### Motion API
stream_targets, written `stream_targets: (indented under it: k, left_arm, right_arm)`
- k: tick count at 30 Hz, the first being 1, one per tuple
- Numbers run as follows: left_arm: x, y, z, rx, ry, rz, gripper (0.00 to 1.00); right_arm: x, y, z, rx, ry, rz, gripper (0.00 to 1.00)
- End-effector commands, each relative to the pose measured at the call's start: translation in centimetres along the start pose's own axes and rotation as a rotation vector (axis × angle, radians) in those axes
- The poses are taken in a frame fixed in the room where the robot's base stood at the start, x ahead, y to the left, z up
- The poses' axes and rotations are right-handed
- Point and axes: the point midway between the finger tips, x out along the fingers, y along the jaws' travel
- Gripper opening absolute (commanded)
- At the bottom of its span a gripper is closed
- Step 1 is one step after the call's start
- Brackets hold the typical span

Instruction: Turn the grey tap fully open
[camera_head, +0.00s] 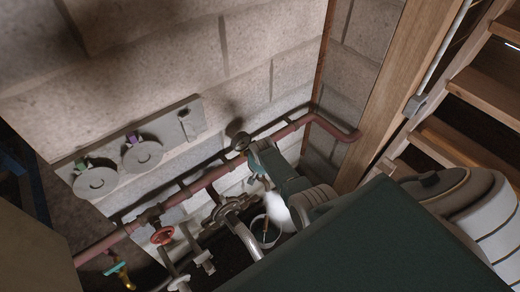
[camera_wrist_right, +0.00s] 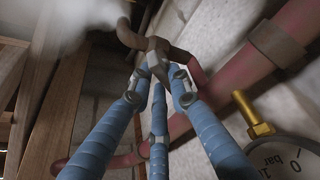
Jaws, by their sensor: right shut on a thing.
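My right gripper (camera_wrist_right: 158,62) has its blue fingers closed together in the right wrist view. Their grey tips meet on a curved grey-brown piece (camera_wrist_right: 128,35), which looks like the grey tap's handle; the fingertips cover part of it, so its angle cannot be read. In the head view my right arm reaches in from the right to the red pipe (camera_head: 210,180), with the right gripper (camera_head: 258,180) pointing down near the pipe. Its fingertips and the tap under them are mostly hidden there.
A pressure gauge (camera_wrist_right: 285,160) sits close beside the fingers. White steam (camera_head: 277,207) rises by a bucket (camera_head: 262,239). Wooden stairs (camera_head: 470,150) stand at right.

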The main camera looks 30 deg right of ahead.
Motion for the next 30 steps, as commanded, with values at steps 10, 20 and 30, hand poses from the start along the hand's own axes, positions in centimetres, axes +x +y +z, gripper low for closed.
stream_targets:
  k: [10, 20, 30]
  left_arm:
    - [-0.4, 0.0, 0.0, 0.000, -0.001, 0.000, 0.00]
    - [0.7, 0.0, 0.1, 0.000, -0.001, 0.000, 0.00]
    - [1.3, 0.1, 0.2, 0.000, -0.001, 0.000, 0.00]
  right_arm:
    - [0.2, 0.7, -0.3, -0.297, 0.001, -0.122, 0.00]
    - [0.4, 0.9, -0.5, -0.510, 0.001, -0.210, 0.00]
    - [0.3, 0.9, -0.6, -0.609, 0.000, -0.251, 0.00]
